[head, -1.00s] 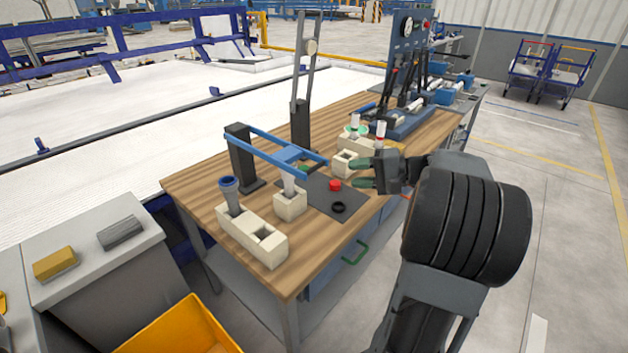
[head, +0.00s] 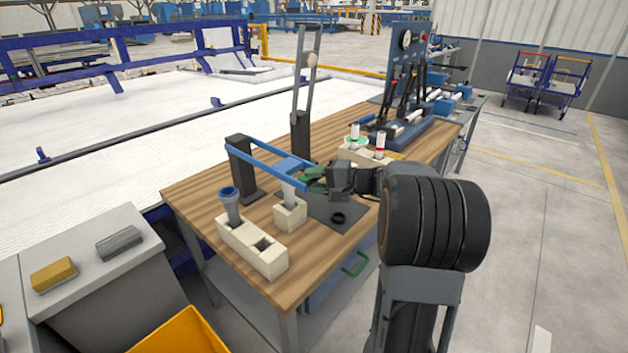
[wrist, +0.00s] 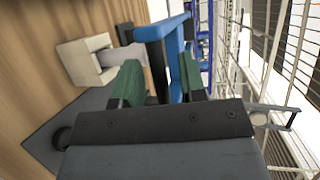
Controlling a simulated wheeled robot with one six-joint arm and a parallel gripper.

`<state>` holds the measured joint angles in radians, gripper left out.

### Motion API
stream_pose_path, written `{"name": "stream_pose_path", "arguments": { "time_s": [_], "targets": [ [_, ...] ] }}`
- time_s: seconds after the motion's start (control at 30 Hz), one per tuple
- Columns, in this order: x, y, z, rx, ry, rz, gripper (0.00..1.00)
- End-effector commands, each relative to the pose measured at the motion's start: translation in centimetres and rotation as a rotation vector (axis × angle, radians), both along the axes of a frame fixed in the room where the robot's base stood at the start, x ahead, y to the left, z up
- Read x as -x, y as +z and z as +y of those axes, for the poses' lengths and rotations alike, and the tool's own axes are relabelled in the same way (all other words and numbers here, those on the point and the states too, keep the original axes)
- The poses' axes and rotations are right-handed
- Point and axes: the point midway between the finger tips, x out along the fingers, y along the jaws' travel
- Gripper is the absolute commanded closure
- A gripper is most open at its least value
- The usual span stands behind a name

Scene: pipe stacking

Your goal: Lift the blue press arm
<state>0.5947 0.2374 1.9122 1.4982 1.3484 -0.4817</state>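The blue press arm (head: 262,157) is a two-bar frame reaching from a black post (head: 240,170) over a grey pipe (head: 289,194) that stands in a cream block (head: 290,215). Its crossbar sits at the top of the pipe; I cannot tell if they touch. My gripper (head: 314,180) is at the arm's free end. In the wrist view the green fingers (wrist: 160,82) are apart, with a blue bar (wrist: 175,62) of the arm between them, nearer the right finger. A gap shows on the left side. Contact with the right finger is unclear.
A longer cream block (head: 252,247) with a blue-rimmed pipe (head: 230,205) stands at the table's front left. A black ring (head: 338,218) lies on the dark mat. A tall grey upright (head: 301,95) stands behind the arm. More pipes and a gauge panel (head: 405,60) are farther back.

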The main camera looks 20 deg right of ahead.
Motion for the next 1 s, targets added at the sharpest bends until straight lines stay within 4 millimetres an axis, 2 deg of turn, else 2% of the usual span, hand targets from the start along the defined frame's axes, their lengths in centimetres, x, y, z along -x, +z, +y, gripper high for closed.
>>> {"name": "stream_pose_path", "arguments": {
  "time_s": [0.37,0.77,1.0],
  "targets": [
    [-0.28,-0.09,0.33,0.0,0.001,0.0,0.62],
    [-0.26,-0.08,0.31,0.0,0.001,0.0,0.99],
    [-0.25,-0.07,0.3,0.0,0.001,0.0,1.0]
  ]
}}
